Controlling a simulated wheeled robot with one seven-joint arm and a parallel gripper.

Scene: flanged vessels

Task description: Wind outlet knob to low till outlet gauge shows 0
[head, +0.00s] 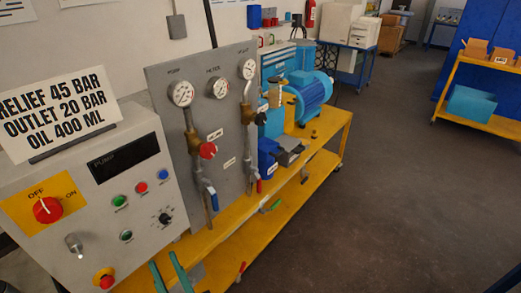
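The grey gauge panel (228,125) stands upright on a yellow bench and carries three white dial gauges. The right gauge (248,69) sits above a pipe with a brass valve body (248,113); its label looks like the outlet one, but its needle is too small to read. A dark knob (261,118) shows at the right of that valve. A red knob (208,150) sits on the left pipe's valve. My gripper (163,259) shows at the bottom edge as two teal fingers, apart with nothing between them, below and well away from the knobs.
A grey control box (85,215) with a red switch, buttons and a sign stands at left. Blue and red lever handles (211,192) hang low on the pipes. A blue motor (310,92) sits on the yellow bench (325,130). The floor (400,150) at right is clear.

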